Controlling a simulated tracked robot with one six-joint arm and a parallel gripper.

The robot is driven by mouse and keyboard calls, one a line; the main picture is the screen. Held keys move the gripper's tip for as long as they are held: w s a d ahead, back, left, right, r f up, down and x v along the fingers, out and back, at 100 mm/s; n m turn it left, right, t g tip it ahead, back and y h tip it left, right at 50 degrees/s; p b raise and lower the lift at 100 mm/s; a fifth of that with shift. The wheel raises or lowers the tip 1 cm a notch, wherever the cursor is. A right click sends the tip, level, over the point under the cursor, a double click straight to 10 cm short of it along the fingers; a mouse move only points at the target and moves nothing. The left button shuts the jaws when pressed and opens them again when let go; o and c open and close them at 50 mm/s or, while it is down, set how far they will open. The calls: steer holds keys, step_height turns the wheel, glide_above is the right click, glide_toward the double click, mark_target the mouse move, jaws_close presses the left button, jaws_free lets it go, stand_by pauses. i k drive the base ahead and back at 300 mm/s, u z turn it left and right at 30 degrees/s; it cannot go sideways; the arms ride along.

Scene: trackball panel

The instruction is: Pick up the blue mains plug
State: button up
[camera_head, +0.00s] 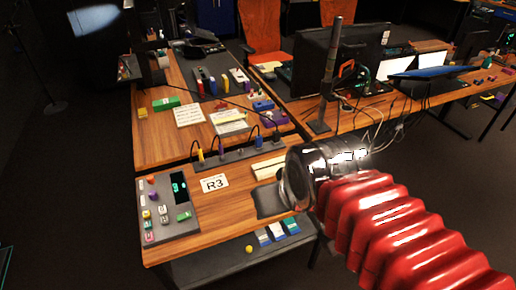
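A dark socket strip (237,155) runs along the back edge of the near wooden desk. Several plugs with dark cables stand upright in it. One small plug toward its right part looks blue (256,142). A yellow plug (201,157) stands at the strip's left end, and a purple one (277,135) is at the right end. My arm, with a red ribbed sleeve and a shiny clear-and-dark round section, reaches in from the lower right. That section is right of the strip and nearer to me. No gripper fingers show.
A grey button panel (167,215) with a green display lies on the near desk's left side. An R3 label (214,183) and a dark pad (270,200) lie beside it. A metal post (328,80) and monitor (325,60) stand behind my arm.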

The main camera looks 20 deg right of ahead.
mark_target(258, 138)
steer(key=u, duration=0.3)
steer(key=i, duration=0.95)
